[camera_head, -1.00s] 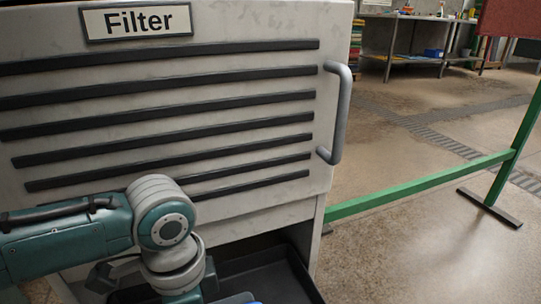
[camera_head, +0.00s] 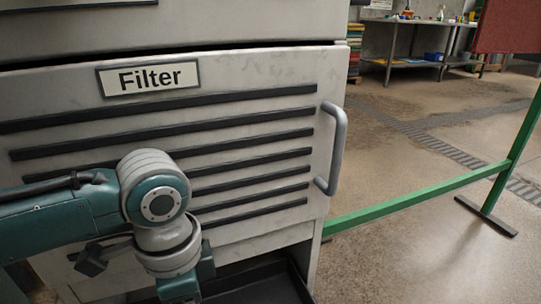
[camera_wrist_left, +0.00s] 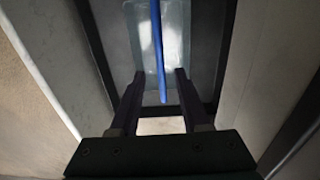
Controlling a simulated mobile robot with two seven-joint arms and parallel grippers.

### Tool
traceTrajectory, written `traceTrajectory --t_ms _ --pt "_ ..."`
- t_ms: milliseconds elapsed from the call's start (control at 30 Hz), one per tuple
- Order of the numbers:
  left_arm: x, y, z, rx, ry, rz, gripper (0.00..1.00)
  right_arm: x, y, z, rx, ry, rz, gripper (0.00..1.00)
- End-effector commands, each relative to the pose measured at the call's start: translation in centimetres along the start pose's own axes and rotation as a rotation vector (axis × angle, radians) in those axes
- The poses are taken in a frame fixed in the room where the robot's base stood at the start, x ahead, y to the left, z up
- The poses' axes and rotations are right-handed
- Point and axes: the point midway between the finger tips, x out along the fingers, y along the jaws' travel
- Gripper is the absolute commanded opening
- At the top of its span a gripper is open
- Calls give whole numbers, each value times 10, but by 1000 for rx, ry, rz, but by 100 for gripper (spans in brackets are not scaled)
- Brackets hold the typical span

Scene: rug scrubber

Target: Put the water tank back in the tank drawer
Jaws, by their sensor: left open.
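The water tank (camera_wrist_left: 175,35) shows in the left wrist view as a pale, see-through box with a blue bar-like handle (camera_wrist_left: 158,45) along it. It lies between grey and dark walls that look like the drawer's sides. My left gripper (camera_wrist_left: 157,84) is open, with a finger on each side of the handle's near end; I cannot tell whether they touch it. In the head view, the dark tank drawer (camera_head: 262,287) shows at the bottom edge, beneath the filter panel. My right gripper is not in view.
The grey filter panel (camera_head: 255,128) with dark slats has a protruding handle (camera_head: 335,150) at its right. A green rail (camera_head: 420,198) stands on the floor to the right. Open floor (camera_head: 410,250) lies right of the machine. A metal workbench (camera_head: 415,40) is far behind.

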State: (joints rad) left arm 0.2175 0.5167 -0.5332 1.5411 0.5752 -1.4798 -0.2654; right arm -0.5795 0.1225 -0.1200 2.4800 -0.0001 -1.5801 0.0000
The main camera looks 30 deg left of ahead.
Motion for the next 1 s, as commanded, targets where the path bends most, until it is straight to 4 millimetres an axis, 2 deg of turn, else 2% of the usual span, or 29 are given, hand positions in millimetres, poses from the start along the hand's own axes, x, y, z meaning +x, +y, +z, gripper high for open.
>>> traceTrajectory --t_ms 33,100,233,300,367,467,533,633,833,1000 --pt "-17 0 0 1 1 -1 46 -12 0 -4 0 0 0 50" --pt "-28 0 0 1 1 0 46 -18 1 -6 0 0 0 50" --pt "-40 0 0 0 1 0 46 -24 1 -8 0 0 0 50" --pt "-41 6 -1 1 8 4 46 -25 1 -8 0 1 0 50" --pt "-41 20 -4 1 30 9 46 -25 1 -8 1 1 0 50" --pt "-44 57 -8 -33 103 17 46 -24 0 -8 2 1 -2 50" --pt "-53 80 -7 -99 165 10 46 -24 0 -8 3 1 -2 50" --pt "-72 97 5 -237 236 -21 46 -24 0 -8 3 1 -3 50" --pt "-104 98 42 -483 284 -111 46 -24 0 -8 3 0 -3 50" --pt "-111 95 52 -535 287 -139 46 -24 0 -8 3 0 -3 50"
